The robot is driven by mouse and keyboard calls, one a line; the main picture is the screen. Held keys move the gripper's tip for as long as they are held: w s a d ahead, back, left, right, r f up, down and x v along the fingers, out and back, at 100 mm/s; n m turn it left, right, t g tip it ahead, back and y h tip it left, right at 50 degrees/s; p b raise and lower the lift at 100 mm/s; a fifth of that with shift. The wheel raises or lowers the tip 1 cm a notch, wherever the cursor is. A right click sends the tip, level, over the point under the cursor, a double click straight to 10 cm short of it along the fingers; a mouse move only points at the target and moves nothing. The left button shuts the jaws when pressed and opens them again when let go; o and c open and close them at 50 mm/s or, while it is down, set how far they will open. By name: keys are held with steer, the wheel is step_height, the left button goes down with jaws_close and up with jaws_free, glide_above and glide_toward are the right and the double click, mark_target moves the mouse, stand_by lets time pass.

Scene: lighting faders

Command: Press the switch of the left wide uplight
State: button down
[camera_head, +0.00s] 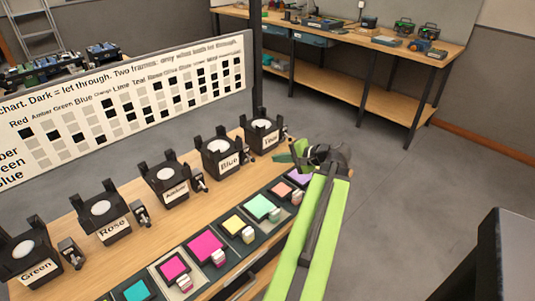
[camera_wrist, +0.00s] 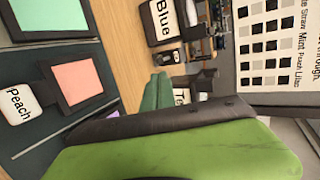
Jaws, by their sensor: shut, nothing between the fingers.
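A row of black uplights with round white lenses stands on the wooden bench: Green (camera_head: 28,249), Rose (camera_head: 103,211), Amber (camera_head: 166,178), Blue (camera_head: 222,154) and Teal (camera_head: 263,131). I cannot tell which one is the left wide uplight. Small black switch boxes stand right of them, such as Green's (camera_head: 70,253), Rose's (camera_head: 140,215), Amber's (camera_head: 199,183) and Blue's (camera_head: 248,154). My gripper (camera_head: 284,157) is shut and empty near Teal, at the row's right end. In the wrist view its green fingers (camera_wrist: 157,92) partly cover Teal's label; Blue (camera_wrist: 163,20) is above.
Coloured filter tiles lie along the bench front, including magenta (camera_head: 206,246), yellow (camera_head: 233,224) and peach (camera_wrist: 77,82). A chart board (camera_head: 130,105) stands behind the lamps, with a dark post (camera_head: 256,60) at its right end. Open floor lies to the right.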

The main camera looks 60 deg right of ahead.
steer(key=p+v, duration=0.1)
steer(key=v, duration=0.3)
steer(key=shift+s+r, duration=0.1)
steer(key=shift+s, duration=0.1)
